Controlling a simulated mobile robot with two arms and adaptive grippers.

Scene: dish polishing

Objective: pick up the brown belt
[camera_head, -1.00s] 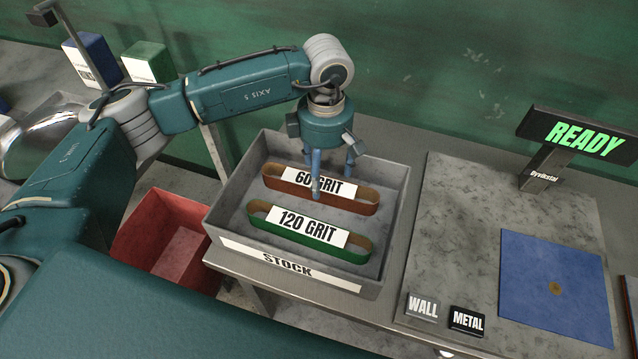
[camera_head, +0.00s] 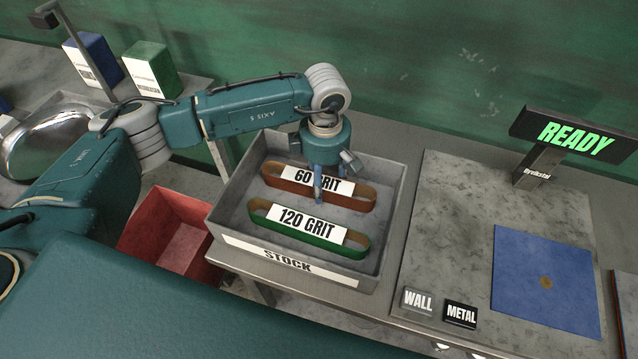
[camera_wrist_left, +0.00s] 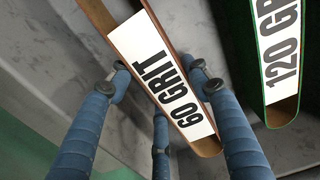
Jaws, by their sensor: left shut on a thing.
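The brown belt (camera_head: 354,198), labelled 60 GRIT, stands as a long loop in the grey STOCK bin, towards the back. My left gripper (camera_head: 322,190) reaches down into the bin from above, its blue fingers at the belt's middle in the head view. In the left wrist view my left gripper (camera_wrist_left: 160,78) has fingers on both sides of the brown belt (camera_wrist_left: 188,122), shut on it near its labelled part. The belt still appears low in the bin; whether it touches the floor is unclear. My right gripper does not show.
A green 120 GRIT belt (camera_head: 345,246) lies in front of the brown one in the STOCK bin (camera_head: 228,212). A red bin (camera_head: 140,228) stands left and lower.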

